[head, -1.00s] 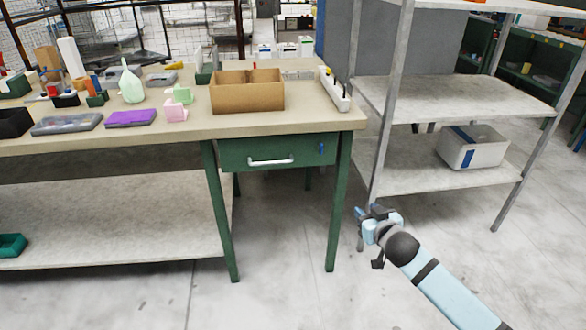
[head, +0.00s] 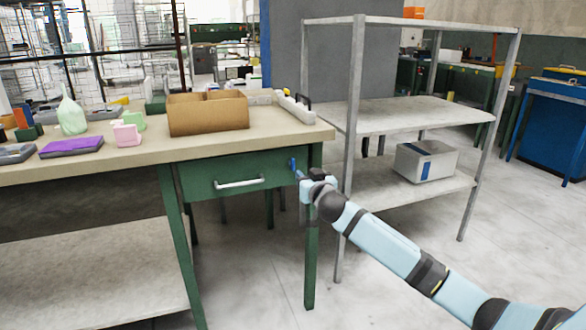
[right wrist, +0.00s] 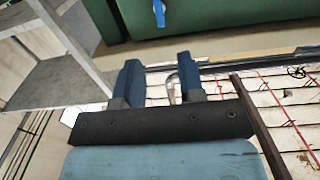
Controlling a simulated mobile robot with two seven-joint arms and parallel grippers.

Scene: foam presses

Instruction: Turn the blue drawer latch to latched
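The blue latch (head: 292,163) is a small upright bar on the right part of the green drawer front (head: 268,168) under the workbench top. In the right wrist view the latch (right wrist: 159,13) shows at the top edge, partly cut off, against the green drawer front (right wrist: 215,18). My right gripper (head: 300,176) is close to the latch in the head view, partly overlapping the drawer's right end. In the right wrist view its two dark blue fingers (right wrist: 160,68) stand apart with a gap and hold nothing; the latch lies beyond their tips. My left gripper is not in view.
The drawer's pale handle (head: 240,184) is left of the latch. A cardboard box (head: 208,117) and other items stand on the bench (head: 180,145). A grey metal shelf (head: 410,115) with a grey box (head: 426,160) stands close to the right of the bench.

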